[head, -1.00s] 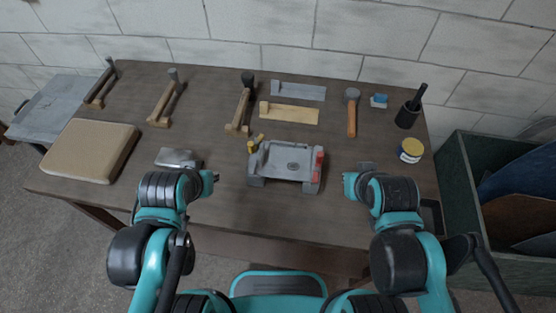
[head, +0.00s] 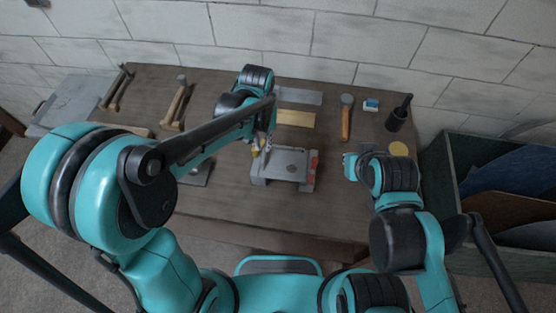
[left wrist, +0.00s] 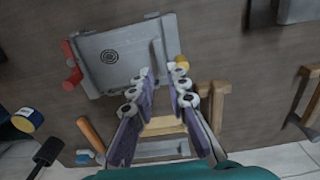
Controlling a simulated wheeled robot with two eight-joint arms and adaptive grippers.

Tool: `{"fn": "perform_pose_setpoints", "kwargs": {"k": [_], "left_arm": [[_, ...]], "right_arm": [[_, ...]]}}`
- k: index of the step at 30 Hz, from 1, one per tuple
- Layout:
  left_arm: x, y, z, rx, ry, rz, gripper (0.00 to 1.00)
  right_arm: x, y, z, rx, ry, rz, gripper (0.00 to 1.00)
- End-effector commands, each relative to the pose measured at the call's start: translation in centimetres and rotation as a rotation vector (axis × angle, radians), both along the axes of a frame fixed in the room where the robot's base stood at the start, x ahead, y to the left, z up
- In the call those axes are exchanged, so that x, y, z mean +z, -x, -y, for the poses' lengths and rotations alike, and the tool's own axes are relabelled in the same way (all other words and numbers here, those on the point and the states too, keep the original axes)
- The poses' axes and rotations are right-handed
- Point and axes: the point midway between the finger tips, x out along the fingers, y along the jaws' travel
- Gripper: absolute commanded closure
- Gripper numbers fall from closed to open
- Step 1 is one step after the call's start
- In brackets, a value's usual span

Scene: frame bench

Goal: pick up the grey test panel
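The grey panel (head: 285,160) with a round ringed mark lies in a grey holder with a red clamp (head: 313,163) and a yellow clamp (head: 258,145). In the left wrist view the panel (left wrist: 125,55) shows clearly at upper left. My left gripper (head: 266,138) is at the holder's back left, mostly hidden by its own arm in the head view. In the left wrist view its fingers (left wrist: 163,73) are apart with nothing between them, close to the holder's edge and the yellow clamp. My right gripper (head: 350,164) is right of the holder; its fingers are unclear.
Wooden frame pieces (head: 174,108) lie at back left. A green bin (head: 468,160) is beside the table.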

Motion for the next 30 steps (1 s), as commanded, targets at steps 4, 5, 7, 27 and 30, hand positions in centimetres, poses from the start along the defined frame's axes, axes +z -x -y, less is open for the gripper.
{"fn": "perform_pose_setpoints", "kwargs": {"k": [4, 5, 7, 27, 30], "left_arm": [[-2.0, 0.0, 0.0, 0.0, 0.0, 0.001, 0.84], [-2.4, 0.0, 0.0, 0.0, 0.0, 0.001, 0.84], [-3.4, 0.0, 0.0, 0.0, 0.0, 0.002, 0.84], [-6.7, 0.1, 0.0, 0.0, 0.0, 0.002, 1.0], [-6.7, 0.1, 0.0, 0.0, 0.001, 0.002, 1.0]], "right_arm": [[-0.6, 0.0, 0.0, 0.0, 0.0, 0.0, 1.0], [-0.7, 0.0, 0.0, 0.0, 0.0, 0.0, 1.0], [-0.9, 0.0, 0.0, 0.0, 0.0, 0.0, 1.0], [-1.5, 0.0, 0.0, 0.0, 0.0, 0.0, 1.0], [-1.5, 0.0, 0.0, 0.0, 0.0, 0.0, 1.0]]}}
